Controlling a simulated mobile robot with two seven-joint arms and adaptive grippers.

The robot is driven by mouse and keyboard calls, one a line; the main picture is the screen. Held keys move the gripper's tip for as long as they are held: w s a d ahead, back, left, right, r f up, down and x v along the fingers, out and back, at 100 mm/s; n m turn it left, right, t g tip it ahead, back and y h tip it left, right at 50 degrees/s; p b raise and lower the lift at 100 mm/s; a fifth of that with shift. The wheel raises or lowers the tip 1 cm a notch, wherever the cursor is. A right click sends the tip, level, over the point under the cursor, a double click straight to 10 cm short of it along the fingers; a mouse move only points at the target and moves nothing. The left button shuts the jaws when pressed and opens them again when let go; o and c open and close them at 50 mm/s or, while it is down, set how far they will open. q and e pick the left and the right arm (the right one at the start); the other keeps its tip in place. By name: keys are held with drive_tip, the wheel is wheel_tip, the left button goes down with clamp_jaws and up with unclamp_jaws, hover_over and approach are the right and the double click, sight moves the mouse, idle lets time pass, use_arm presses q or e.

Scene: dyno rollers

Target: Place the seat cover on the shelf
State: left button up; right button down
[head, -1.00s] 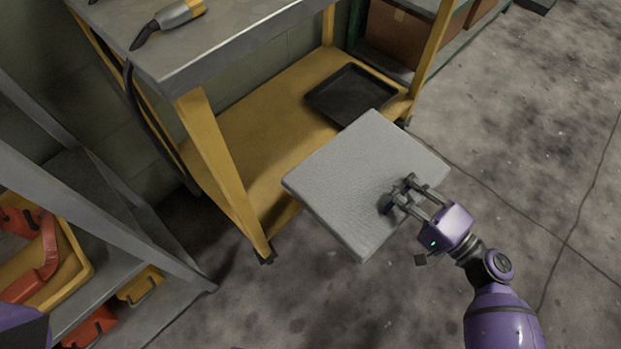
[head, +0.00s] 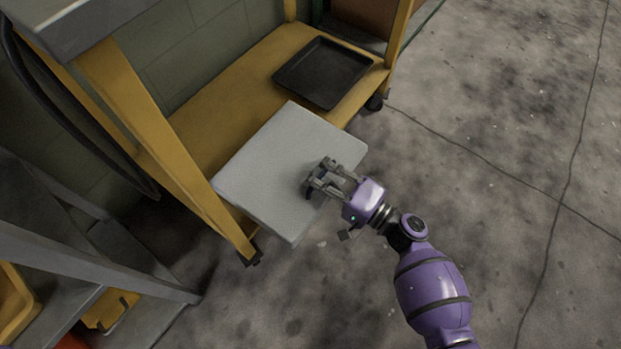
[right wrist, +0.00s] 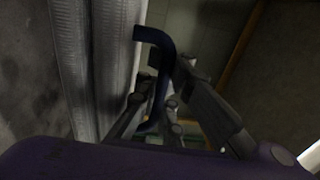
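The seat cover is a flat light-grey square pad (head: 275,165). It is held in the air at the front of the yellow lower shelf (head: 235,82) of a cart, overlapping the shelf and front leg in the head view. My right gripper (head: 316,180) is at the pad's right side and appears shut on it. In the right wrist view the pad's ribbed grey side (right wrist: 95,60) is at the left, and a dark blue curved bar (right wrist: 158,65) lies by the fingers. Whether the pad touches the shelf cannot be told. My left gripper is not in view.
A black tray (head: 322,72) lies on the shelf's far right part. A yellow front leg (head: 165,150) stands left of the pad. A grey rack (head: 90,262) with a yellow bin (head: 110,310) is at the lower left. The floor at right is clear.

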drive_tip(key=shift+a+f, duration=0.15)
drive_tip(key=shift+a, duration=0.05)
drive_tip(key=shift+a+f, duration=0.2)
drive_tip(key=shift+f, duration=0.05)
wheel_tip(320, 180, down, 3)
drive_tip(key=shift+w+a+f+b, duration=0.1)
drive_tip(key=shift+a+f+b, duration=0.05)
drive_tip(key=shift+b, duration=0.85)
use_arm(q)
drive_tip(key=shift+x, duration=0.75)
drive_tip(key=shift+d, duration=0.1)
use_arm(e)
drive_tip(key=shift+f, duration=0.2)
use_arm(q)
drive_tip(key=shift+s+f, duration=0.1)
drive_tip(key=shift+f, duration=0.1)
use_arm(e)
drive_tip(key=c, duration=1.9)
unclamp_jaws()
drive_tip(key=shift+r, duration=0.1)
